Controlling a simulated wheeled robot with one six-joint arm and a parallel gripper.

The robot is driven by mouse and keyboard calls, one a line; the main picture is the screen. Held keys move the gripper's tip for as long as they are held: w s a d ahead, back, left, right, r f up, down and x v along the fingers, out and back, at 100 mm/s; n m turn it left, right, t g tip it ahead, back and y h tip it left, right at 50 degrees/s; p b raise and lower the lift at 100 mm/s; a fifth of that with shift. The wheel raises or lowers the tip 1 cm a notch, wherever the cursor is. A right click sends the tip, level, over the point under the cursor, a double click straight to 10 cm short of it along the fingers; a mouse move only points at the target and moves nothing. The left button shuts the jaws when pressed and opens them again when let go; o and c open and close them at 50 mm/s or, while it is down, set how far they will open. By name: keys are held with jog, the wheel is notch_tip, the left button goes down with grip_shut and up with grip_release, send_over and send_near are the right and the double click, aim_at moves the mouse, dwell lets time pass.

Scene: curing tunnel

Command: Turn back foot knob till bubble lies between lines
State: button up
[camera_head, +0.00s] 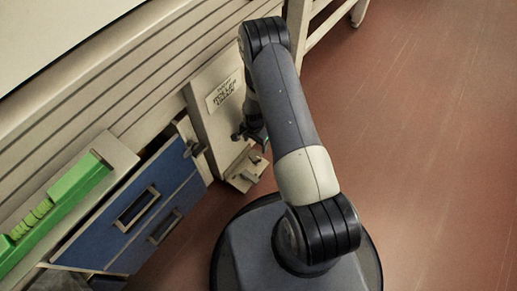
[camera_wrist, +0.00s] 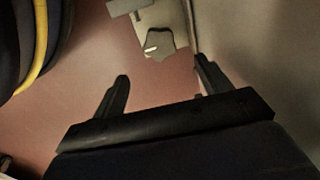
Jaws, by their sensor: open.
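A small lobed grey knob (camera_wrist: 158,46) with a white mark shows at the top of the wrist view, against a pale bracket. I cannot tell whether it is the back foot knob. My gripper (camera_wrist: 162,68) is open and empty, with its two fingers apart below the knob in the picture and not touching it. In the head view my gripper (camera_head: 251,136) is beside the pale upright panel, above a small bracket (camera_head: 245,171) near the floor, and partly hidden by my arm. I cannot make out a bubble or its lines in either view.
A pale panel (camera_head: 206,118) with a printed label (camera_head: 222,92) stands close beside my gripper. Blue drawers (camera_head: 140,208) and a dark knob-like part (camera_head: 194,149) are to its left. A green ridged object (camera_head: 60,196) lies further left. Red floor (camera_head: 430,150) is open on the right.

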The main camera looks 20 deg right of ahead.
aim_at(255, 155)
notch_tip(255, 155, down, 10)
jog(key=b, duration=0.3)
jog(key=shift+c, duration=0.4)
jog(key=shift+s, duration=0.1)
jog(key=c, duration=0.9)
